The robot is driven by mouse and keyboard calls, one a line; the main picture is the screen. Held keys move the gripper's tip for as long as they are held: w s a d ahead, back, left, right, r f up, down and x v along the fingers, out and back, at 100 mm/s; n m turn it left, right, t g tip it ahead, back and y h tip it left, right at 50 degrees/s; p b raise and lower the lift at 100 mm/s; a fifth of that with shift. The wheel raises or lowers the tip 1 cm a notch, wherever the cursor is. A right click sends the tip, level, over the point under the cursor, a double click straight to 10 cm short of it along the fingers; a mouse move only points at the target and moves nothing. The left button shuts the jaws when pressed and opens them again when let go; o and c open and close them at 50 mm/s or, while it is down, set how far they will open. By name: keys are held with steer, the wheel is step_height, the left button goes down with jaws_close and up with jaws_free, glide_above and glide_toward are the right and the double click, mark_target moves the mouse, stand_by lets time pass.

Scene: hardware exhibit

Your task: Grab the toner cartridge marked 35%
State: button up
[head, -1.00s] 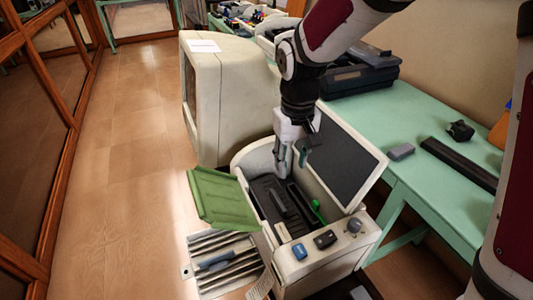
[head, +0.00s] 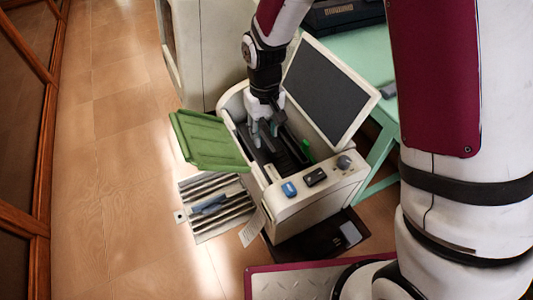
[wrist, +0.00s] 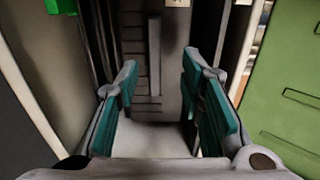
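The open beige printer (head: 318,200) stands in the middle of the head view, with long dark cartridges (head: 288,152) in its bay. In the wrist view a dark ridged cartridge (wrist: 172,45) lies beyond and between my fingertips. A small white label (wrist: 178,3) sits at its top, cut by the picture edge; I cannot read a 35% mark. My gripper (head: 264,136) points down into the bay. In the wrist view my gripper (wrist: 160,63) is open, its two teal-padded fingers apart with nothing clearly held between them.
A raised dark-faced lid (head: 330,90) stands behind the bay. A green flap (head: 208,138) sticks out at left. A green lever (head: 307,149) is right of my gripper. A slatted tray (head: 232,213) lies on the floor. A mint table (head: 378,62) is behind. Floor at left is clear.

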mark_target(267, 140)
steer(key=f, duration=0.4)
steer(key=shift+w+d+f, duration=0.1)
steer(key=shift+d+f, duration=0.1)
steer(key=shift+d, duration=0.1)
jaws_close()
steer(key=shift+r, duration=0.1)
